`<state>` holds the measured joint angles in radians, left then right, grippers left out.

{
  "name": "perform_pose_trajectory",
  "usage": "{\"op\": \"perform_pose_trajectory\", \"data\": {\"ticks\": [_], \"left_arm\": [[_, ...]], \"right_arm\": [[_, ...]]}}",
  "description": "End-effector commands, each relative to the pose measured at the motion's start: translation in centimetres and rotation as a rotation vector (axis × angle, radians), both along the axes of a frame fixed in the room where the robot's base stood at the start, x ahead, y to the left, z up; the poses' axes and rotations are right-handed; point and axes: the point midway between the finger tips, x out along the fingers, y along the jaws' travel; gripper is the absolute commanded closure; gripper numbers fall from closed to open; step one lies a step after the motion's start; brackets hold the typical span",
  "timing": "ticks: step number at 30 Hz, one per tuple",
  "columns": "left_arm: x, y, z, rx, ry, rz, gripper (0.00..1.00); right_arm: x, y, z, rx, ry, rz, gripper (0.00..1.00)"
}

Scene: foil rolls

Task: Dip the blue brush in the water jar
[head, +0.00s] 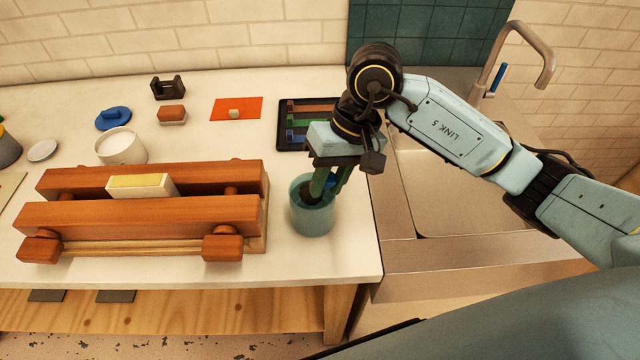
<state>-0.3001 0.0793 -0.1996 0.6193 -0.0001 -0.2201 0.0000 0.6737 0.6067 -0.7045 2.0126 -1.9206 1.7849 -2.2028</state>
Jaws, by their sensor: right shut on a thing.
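The water jar (312,220), a teal cup, stands near the front right of the white counter, and its inside looks dark. My right gripper (328,178) points down over the jar's mouth, shut on the blue brush. Only a small blue part of the brush (343,177) shows beside the green fingers; the fingers and jar hide the rest. I cannot tell whether its tip touches water. My left gripper is not in view.
A wooden clamp (140,215) holding a pale block (142,186) stands left of the jar. Behind the jar is a black tray (281,143) with coloured strips. A white cup (121,148), a blue lid (113,118) and an orange sheet (248,103) lie farther back. A sink (470,205) is at right.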

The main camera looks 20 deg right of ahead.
Motion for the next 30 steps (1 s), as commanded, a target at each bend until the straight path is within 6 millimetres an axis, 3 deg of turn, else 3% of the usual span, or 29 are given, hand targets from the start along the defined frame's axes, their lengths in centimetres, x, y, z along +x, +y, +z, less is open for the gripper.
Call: {"op": "perform_pose_trajectory", "data": {"ticks": [21,30], "left_arm": [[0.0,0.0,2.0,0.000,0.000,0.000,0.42],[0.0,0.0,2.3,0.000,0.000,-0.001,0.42]], "right_arm": [[0.1,0.0,6.0,-0.001,-0.003,0.000,0.98],[0.0,0.0,7.1,0.000,-0.001,0.000,0.98]]}}
